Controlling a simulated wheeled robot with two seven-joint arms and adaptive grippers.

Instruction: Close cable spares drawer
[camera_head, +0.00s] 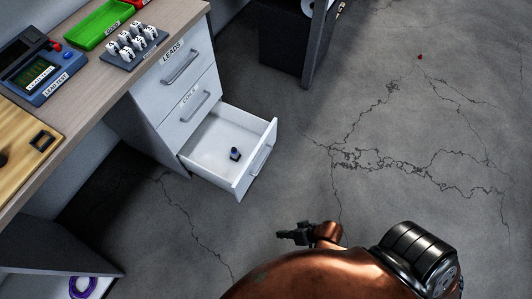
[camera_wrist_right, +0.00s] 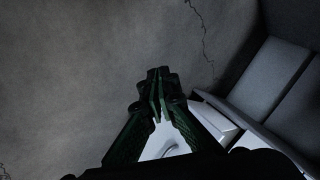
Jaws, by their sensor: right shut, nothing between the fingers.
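The cable spares drawer (camera_head: 217,153) appears to be the bottom drawer of the white cabinet (camera_head: 143,122); it is pulled out. Its label is not readable. A small dark-blue object (camera_head: 235,154) lies inside it. My right gripper (camera_head: 281,235) is shut and empty, over the floor in front of the drawer and apart from it in the head view. In the right wrist view, the closed fingers (camera_wrist_right: 160,94) show with the white drawer (camera_wrist_right: 219,117) behind and below them. My left gripper is not in view.
The two upper drawers, one labelled LEADS (camera_head: 178,66), are shut. The wooden desk top (camera_head: 96,88) carries a green tray (camera_head: 97,24), a rack of white items (camera_head: 135,42) and a blue tester (camera_head: 43,72).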

